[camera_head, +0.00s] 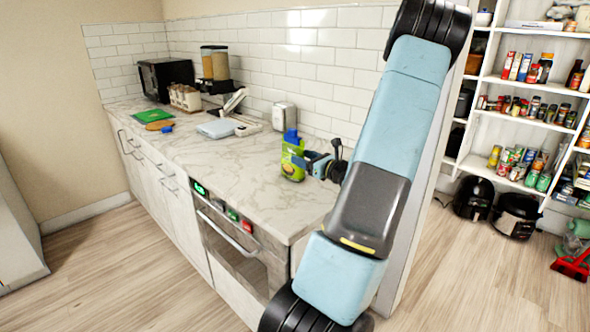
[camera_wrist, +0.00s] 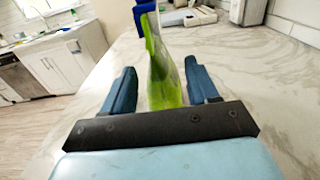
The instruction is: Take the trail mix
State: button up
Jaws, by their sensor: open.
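A green and yellow bag (camera_head: 291,162), which seems to be the trail mix, stands upright on the marble counter (camera_head: 250,190); its label is too small to read. In the wrist view the green bag (camera_wrist: 163,72) shows edge-on between my two blue fingers. My gripper (camera_head: 306,160) is open at the bag's right side, low over the counter, with a finger on either side of the bag in the wrist view (camera_wrist: 160,70). I see gaps beside the bag, and no clear grip on it. The lower part of the bag is partly hidden by the gripper in the wrist view.
A blue-topped item (camera_head: 291,136) stands right behind the bag. A white toaster-like box (camera_head: 284,116) is near the tiled wall, and a pale flat item (camera_head: 217,128) lies farther left. The counter in front of the bag is clear. Stocked shelves (camera_head: 530,110) stand at right.

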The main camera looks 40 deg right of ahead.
jog(key=shift+w+a+f, duration=0.1)
jog(key=shift+w+a, duration=0.05)
jog(key=shift+w, duration=1.25)
jog(key=shift+w+a, duration=0.15)
jog(key=shift+w, duration=1.25)
grip_shut()
